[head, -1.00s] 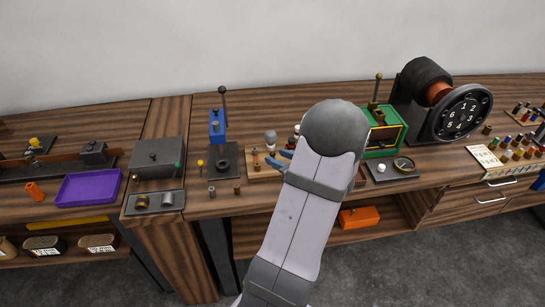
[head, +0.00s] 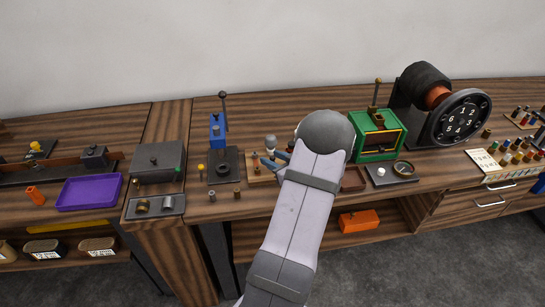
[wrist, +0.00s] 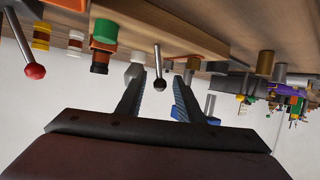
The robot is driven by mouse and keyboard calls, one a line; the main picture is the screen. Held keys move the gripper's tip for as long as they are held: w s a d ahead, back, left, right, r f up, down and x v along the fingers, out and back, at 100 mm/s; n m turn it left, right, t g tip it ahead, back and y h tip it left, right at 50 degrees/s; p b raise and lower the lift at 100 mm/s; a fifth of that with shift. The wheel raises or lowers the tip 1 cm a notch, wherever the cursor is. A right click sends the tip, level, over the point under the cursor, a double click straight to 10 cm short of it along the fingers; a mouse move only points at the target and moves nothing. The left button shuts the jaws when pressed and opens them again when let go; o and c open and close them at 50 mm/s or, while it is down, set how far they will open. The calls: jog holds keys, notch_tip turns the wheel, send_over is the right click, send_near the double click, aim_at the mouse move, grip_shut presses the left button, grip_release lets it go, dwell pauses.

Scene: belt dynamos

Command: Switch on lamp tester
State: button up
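The lamp tester appears to be the small wooden board (head: 257,178) with a pale bulb (head: 271,141) on it, in the middle of the bench in the head view. My gripper (head: 274,160) is at this board, and my arm hides the board's right part. In the wrist view, which shows the bench upside down, my gripper (wrist: 160,78) is open. A small metal lever with a dark ball tip (wrist: 159,84) shows between its fingers, apparently untouched. I cannot tell how far it is from them in depth.
A blue lever device (head: 217,128) stands left of the board. A green box (head: 377,143) and a numbered dial (head: 461,118) stand to the right. In the wrist view, a red-balled lever (wrist: 35,71) and a green-topped part (wrist: 103,36) lie left of the fingers.

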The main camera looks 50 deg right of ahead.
jog(key=shift+w+f, duration=0.15)
jog(key=shift+w, duration=0.15)
jog(key=shift+c, duration=0.7)
grip_shut()
jog(key=shift+w+a+f+n+g, duration=0.1)
jog(key=shift+w+a+n+g, duration=0.15)
jog(key=shift+n+g, duration=0.2)
jog(key=shift+h, duration=0.3)
jog(key=shift+o, duration=0.7)
grip_release()
